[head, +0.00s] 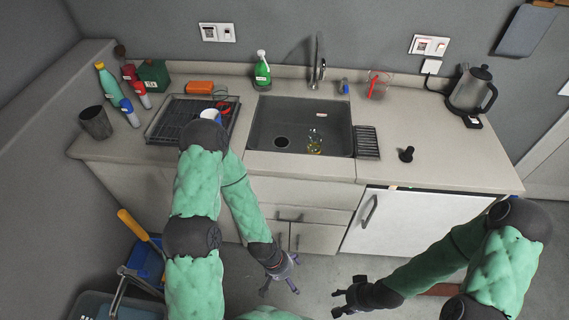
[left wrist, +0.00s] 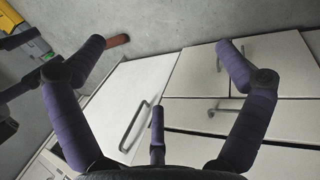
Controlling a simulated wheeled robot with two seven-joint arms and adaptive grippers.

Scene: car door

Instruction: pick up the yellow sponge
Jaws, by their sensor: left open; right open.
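No clearly yellow sponge can be made out. An orange block (head: 199,87) lies on the counter behind the dish rack. A small yellowish, glassy-looking item (head: 314,144) lies in the sink (head: 334,113); I cannot tell what it is. My left gripper (head: 285,278) is open and empty, low in front of the drawers, well below the counter. Its spread purple fingers also show in the left wrist view (left wrist: 158,95), with nothing between them. My right gripper (head: 343,297) is open and empty, low in front of the white door, apart from everything.
A dark dish rack (head: 180,128) stands left of the sink, partly covered by my left arm. A kettle (head: 471,90) stands far right.

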